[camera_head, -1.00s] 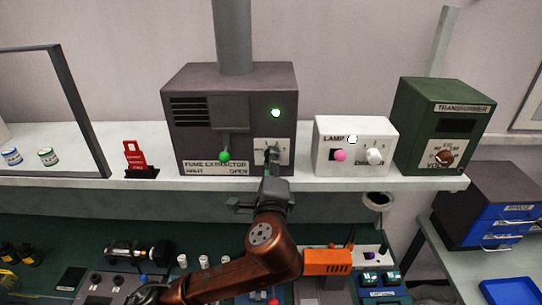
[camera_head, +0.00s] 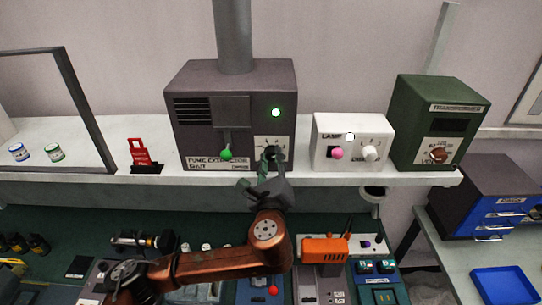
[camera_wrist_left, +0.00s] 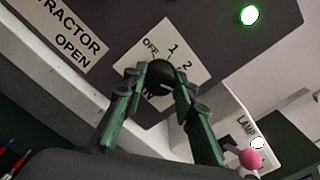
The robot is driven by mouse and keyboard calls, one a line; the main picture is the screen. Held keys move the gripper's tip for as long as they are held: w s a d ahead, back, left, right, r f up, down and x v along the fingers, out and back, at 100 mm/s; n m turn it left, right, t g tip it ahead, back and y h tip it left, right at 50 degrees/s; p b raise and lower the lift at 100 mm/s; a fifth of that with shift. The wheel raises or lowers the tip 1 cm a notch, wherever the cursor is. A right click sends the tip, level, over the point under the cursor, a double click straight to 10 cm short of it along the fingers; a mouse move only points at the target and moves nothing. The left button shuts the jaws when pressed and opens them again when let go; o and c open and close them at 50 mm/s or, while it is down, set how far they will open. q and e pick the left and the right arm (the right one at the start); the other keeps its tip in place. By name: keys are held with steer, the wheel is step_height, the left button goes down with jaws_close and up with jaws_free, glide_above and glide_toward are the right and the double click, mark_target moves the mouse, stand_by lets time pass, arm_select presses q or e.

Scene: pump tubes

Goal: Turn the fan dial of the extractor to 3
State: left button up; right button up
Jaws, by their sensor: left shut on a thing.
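The fume extractor (camera_head: 205,135) is a dark grey box on the white shelf, with a lit green lamp (camera_head: 276,113) and a green-knobbed lever (camera_head: 226,154). Its fan dial (camera_wrist_left: 158,74) is a black knob on a white plate (camera_wrist_left: 176,48). The plate shows OFF, 1 and 2 in the left wrist view; its lower part is hidden behind the dial and fingers. My left gripper (camera_head: 270,158) is shut on the dial, one finger on each side. I cannot make out which mark the dial points to. My right gripper is not in view.
The white lamp box (camera_head: 350,125) with a pink knob (camera_head: 337,153) stands close right of the extractor. The green transformer (camera_head: 437,120) stands farther right. A red tag (camera_head: 141,152) stands to the left. Below is a crowded bench with an orange device (camera_head: 324,248).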

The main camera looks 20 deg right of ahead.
arm_select(q)
steer(key=shift+f, duration=0.1)
stand_by(0.4)
steer(key=o, duration=1.2)
steer(key=shift+c, duration=0.2)
steer(key=shift+s, duration=0.2)
steer(key=v, duration=1.1)
steer(key=shift+s, duration=0.25)
steer(key=shift+a, duration=0.15)
